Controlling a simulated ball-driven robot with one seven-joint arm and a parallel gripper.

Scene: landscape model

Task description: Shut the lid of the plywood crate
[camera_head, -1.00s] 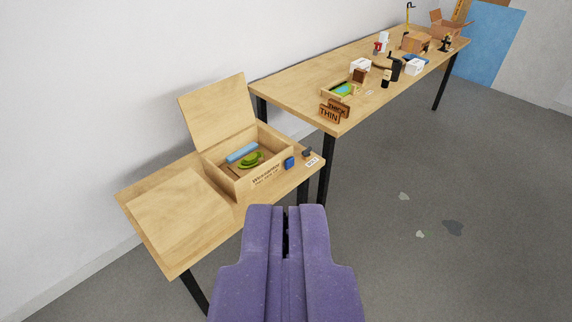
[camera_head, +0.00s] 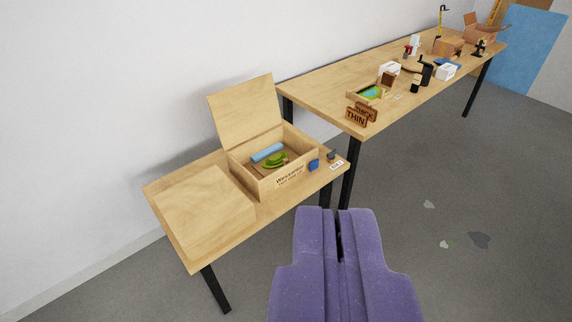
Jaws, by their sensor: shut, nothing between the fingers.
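The plywood crate (camera_head: 273,180) stands on the near low table, with printed lettering on its front. Its lid (camera_head: 244,110) is open and leans up and back toward the wall. A blue roll-shaped item (camera_head: 268,152) and a green item (camera_head: 275,160) lie inside it. My purple gripper (camera_head: 338,212) is shut and empty. In the picture it lies below and to the right of the crate, apart from it, over the floor in front of the table.
The low table (camera_head: 178,238) carries a flat wooden board or box (camera_head: 205,212) left of the crate. A blue item (camera_head: 314,165) and a small dark item (camera_head: 332,155) sit at its right. A longer table (camera_head: 310,92) behind holds several objects. The grey floor (camera_head: 450,240) at right is open.

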